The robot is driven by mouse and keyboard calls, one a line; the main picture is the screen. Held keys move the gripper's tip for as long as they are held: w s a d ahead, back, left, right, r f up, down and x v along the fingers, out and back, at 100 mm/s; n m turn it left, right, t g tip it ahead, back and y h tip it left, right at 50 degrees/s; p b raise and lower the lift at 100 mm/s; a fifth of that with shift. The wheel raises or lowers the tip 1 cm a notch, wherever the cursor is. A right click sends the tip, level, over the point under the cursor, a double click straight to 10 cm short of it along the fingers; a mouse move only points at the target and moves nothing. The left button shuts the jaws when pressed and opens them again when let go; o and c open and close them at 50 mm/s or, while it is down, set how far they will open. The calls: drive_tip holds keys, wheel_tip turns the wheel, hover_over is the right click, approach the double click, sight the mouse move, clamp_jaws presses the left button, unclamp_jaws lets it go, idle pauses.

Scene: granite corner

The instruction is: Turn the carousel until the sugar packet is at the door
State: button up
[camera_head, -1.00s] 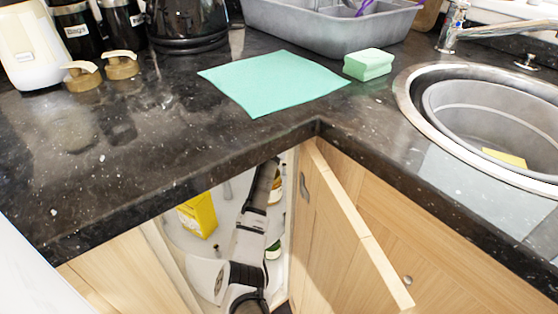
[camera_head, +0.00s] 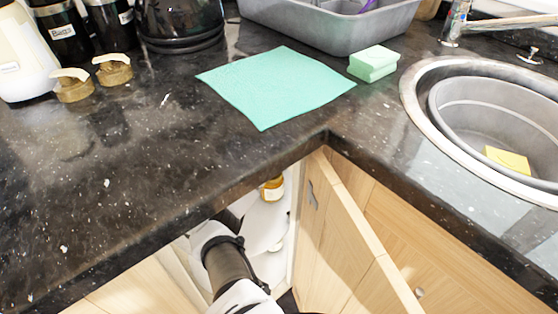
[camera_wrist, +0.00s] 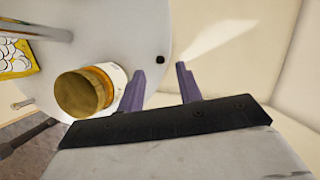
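The carousel is a pale round shelf (camera_head: 265,225) inside the open corner cupboard; it also shows in the wrist view (camera_wrist: 125,35). A yellow packet with a white rounded pattern (camera_wrist: 14,56) stands at the left edge of the wrist view. I cannot read whether it is the sugar. A jar with a gold-brown lid (camera_wrist: 82,94) stands on the carousel close to my left finger; whether they touch is unclear. My gripper (camera_wrist: 160,70) is open, its two purple fingers apart at the carousel's edge with nothing between them. The countertop and my arm hide it in the head view.
The cupboard door (camera_head: 360,230) stands open at the right of the opening. The dark countertop (camera_head: 150,190) overhangs the carousel. A metal post (camera_wrist: 30,30) rises near the packet. Pale cupboard walls (camera_wrist: 235,45) lie right of my fingers.

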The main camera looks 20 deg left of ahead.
drive_tip(key=b+x, duration=0.2)
drive_tip(key=x, duration=0.2)
drive_tip(key=shift+f, duration=0.4)
drive_tip(key=shift+x, duration=0.9)
clamp_jaws()
